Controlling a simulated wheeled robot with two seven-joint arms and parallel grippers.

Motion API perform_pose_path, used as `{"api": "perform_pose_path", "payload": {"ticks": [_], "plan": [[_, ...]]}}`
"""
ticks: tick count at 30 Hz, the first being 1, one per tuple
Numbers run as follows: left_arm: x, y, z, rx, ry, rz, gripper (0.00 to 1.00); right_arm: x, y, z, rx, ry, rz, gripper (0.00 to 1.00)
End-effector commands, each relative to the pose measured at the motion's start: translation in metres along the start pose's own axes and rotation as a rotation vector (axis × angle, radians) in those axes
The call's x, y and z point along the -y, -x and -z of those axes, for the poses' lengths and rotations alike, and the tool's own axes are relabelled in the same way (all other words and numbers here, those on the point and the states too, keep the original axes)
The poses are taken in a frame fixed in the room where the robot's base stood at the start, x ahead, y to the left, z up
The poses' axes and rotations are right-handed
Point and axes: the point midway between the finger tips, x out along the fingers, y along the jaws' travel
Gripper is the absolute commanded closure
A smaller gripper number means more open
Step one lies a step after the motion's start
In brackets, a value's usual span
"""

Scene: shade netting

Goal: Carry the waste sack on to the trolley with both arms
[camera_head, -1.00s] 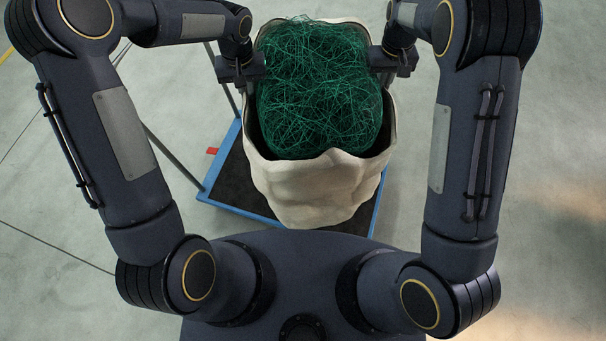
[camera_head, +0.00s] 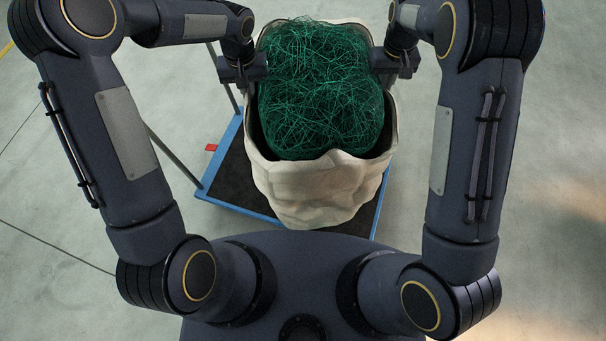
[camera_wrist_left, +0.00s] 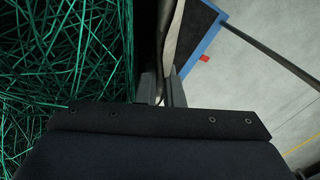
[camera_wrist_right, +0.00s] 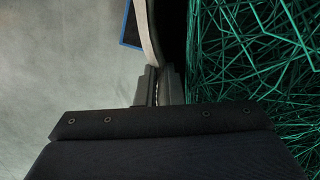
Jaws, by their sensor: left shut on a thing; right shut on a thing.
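The waste sack (camera_head: 315,190) is a cream, open-topped bag filled with a tangle of green netting (camera_head: 320,95). It is upright in the head view and overlaps the trolley (camera_head: 232,185), a dark deck with a blue rim. I cannot tell whether its base touches the deck. My left gripper (camera_head: 252,68) is shut on the sack's left rim; the rim shows between its fingers in the left wrist view (camera_wrist_left: 165,92). My right gripper (camera_head: 385,62) is shut on the right rim, also seen in the right wrist view (camera_wrist_right: 157,88). The sack's underside is hidden.
A grey trolley handle tube (camera_head: 172,155) runs along the left of the deck. A small red tag (camera_head: 211,148) sits at the deck's left edge. The concrete floor (camera_head: 560,150) is clear to the right.

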Motion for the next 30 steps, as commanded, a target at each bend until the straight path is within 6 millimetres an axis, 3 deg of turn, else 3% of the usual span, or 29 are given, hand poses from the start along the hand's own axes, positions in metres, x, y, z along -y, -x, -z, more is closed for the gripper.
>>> {"api": "perform_pose_path", "payload": {"ticks": [5, 6, 10, 20, 25, 30], "plan": [[-0.001, -0.008, 0.002, -0.009, 0.000, -0.003, 1.00, 0.000, -0.007, 0.003, -0.012, -0.001, 0.001, 1.00], [0.001, -0.010, 0.000, 0.000, 0.000, 0.001, 0.88, 0.000, -0.009, 0.000, -0.001, -0.001, 0.000, 0.88], [0.000, -0.009, 0.000, 0.000, 0.000, 0.001, 0.71, 0.000, -0.009, 0.000, -0.001, -0.001, 0.000, 0.71], [0.000, -0.006, 0.000, -0.001, 0.000, 0.000, 0.71, 0.000, -0.009, 0.000, 0.000, 0.000, 0.000, 0.71], [0.000, 0.017, 0.001, -0.004, 0.000, 0.000, 0.71, 0.000, -0.009, 0.000, 0.000, 0.000, 0.000, 0.71], [0.000, 0.054, 0.001, -0.005, 0.001, -0.001, 0.71, 0.000, -0.009, 0.000, 0.000, 0.000, 0.000, 0.71]]}}
